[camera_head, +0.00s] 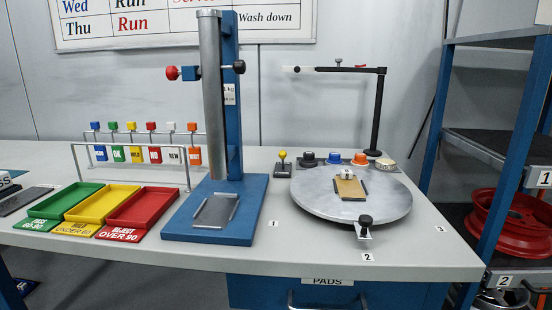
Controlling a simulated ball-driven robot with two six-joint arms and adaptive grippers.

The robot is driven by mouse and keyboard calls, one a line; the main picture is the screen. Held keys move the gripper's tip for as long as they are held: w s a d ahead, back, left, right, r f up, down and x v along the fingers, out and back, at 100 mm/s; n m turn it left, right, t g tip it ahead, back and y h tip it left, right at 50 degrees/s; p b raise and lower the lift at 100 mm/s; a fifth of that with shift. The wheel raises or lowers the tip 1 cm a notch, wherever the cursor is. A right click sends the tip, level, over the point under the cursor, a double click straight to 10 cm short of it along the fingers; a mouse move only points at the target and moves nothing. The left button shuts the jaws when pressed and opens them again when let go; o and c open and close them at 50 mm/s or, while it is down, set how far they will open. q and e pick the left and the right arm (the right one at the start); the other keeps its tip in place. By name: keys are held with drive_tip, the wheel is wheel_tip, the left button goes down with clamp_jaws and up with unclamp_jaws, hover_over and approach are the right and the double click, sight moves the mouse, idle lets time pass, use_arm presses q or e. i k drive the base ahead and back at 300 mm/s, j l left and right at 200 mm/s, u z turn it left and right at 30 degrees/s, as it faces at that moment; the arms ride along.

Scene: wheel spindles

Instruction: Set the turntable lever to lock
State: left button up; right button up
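The round grey turntable (320,205) sits on the right part of the bench. A small lever with a yellow ball knob (283,155) stands on a dark base at its back left edge. A black knob on a small bracket (365,226) sits at the turntable's front edge, above a label marked 2. I cannot read any lock marking, so I cannot tell which of these is the turntable lever or its setting. A tan block in a small holder (350,188) lies on the turntable. Neither of my grippers is in view.
A blue stand with a grey column (212,100) rises left of the turntable. Several knobs (334,158) line the turntable's back edge beside a black post (377,110) with an overhead arm. Coloured trays (97,205) lie left. A blue rack (510,130) stands right.

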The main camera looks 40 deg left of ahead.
sight(282, 154)
drive_tip(key=u, duration=1.05)
drive_tip(key=j, duration=0.2)
drive_tip(key=i+u, duration=0.05)
